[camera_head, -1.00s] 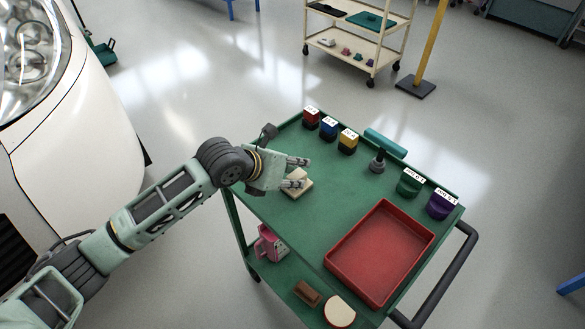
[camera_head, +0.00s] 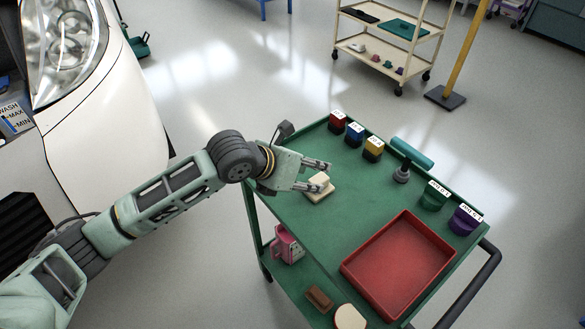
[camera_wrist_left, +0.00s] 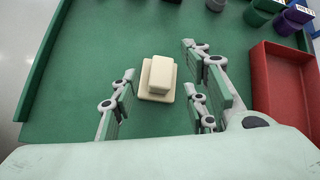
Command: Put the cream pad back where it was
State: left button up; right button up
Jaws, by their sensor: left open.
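The cream pad (camera_head: 318,194) rests on the green cart top (camera_head: 300,228), near its left edge. In the left wrist view the cream pad (camera_wrist_left: 160,74) shows as a rectangular block on a wider square base. My left gripper (camera_head: 327,178) is open at the pad, its fingers spread to either side in the wrist view (camera_wrist_left: 163,90). It has not closed on the pad; the exact gap is unclear. The fingers partly hide the pad in the head view. My right gripper is not in view.
A red tray (camera_head: 398,263) fills the cart's near right. Red, blue and yellow labelled blocks (camera_head: 373,149), a teal-handled tool (camera_head: 412,153), and green and purple cups (camera_head: 465,219) line the far edge. A pink item (camera_head: 287,245), brown block (camera_head: 319,298) and round cream-faced piece (camera_head: 349,317) sit below.

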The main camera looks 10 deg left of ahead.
pick_arm(q)
jog(key=v, duration=0.8)
jog(key=shift+r+b, duration=0.25)
jog(key=shift+b, duration=0.15)
jog(key=shift+s+a, duration=0.1)
jog(key=shift+s, duration=0.05)
